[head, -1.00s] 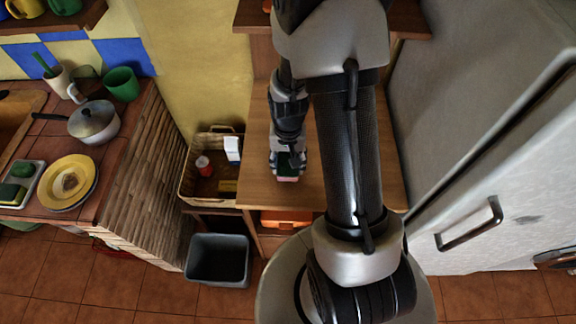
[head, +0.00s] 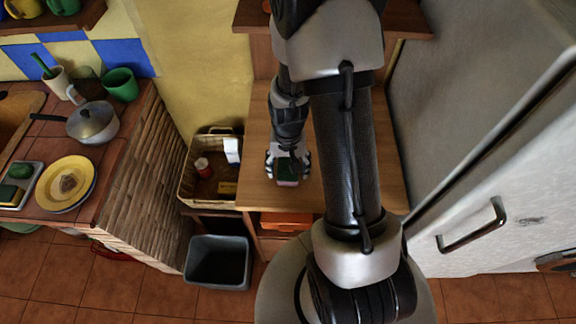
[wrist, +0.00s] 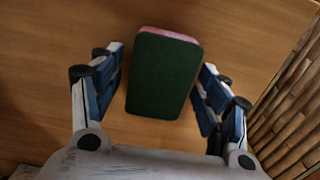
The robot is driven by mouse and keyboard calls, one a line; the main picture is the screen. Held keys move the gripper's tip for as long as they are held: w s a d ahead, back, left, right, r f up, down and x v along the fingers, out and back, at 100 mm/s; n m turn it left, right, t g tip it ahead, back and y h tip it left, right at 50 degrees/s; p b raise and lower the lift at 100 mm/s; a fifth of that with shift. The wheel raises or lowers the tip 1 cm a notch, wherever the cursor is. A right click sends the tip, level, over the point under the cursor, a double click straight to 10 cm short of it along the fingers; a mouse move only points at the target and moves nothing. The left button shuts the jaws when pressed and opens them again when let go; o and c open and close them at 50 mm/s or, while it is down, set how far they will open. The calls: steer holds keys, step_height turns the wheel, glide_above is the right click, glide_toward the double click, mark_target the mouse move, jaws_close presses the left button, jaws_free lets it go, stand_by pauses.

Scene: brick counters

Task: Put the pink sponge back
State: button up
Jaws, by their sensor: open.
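The pink sponge (head: 288,182) lies on the wooden table, its dark green scouring face up. In the wrist view the sponge (wrist: 160,85) shows a thin pink edge at its far end. My gripper (head: 287,166) is low over the table at the sponge. In the wrist view my gripper (wrist: 161,76) is open, with one finger on each side of the sponge and a gap to each. The sponge's underside is hidden.
A sink-side tray (head: 38,172) with green and yellow items stands on the left tiled counter, beside a yellow plate (head: 84,188) and a pot (head: 92,124). A basket (head: 186,180) stands left of the table. A fridge (head: 480,150) bounds the right.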

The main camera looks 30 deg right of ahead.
steer(key=s+a+r+n+t+p, duration=0.1)
steer(key=s+a+r+n+p, duration=0.15)
steer(key=r, duration=1.05)
steer(key=s+a+r+n+t+p, duration=0.1)
steer(key=a+r+p, duration=0.15)
steer(key=r, duration=1.05)
steer(key=s+a+r+n+t, duration=0.2)
steer(key=s+a+r, duration=0.3)
steer(key=s+r, duration=0.3)
steer(key=shift+s+a+r+n+t+b, duration=0.15)
steer(key=shift+s+a+n+t+b, duration=0.2)
steer(key=shift+s+n, duration=0.5)
steer(key=shift+s, duration=0.15)
steer(key=shift+f+b, duration=0.7)
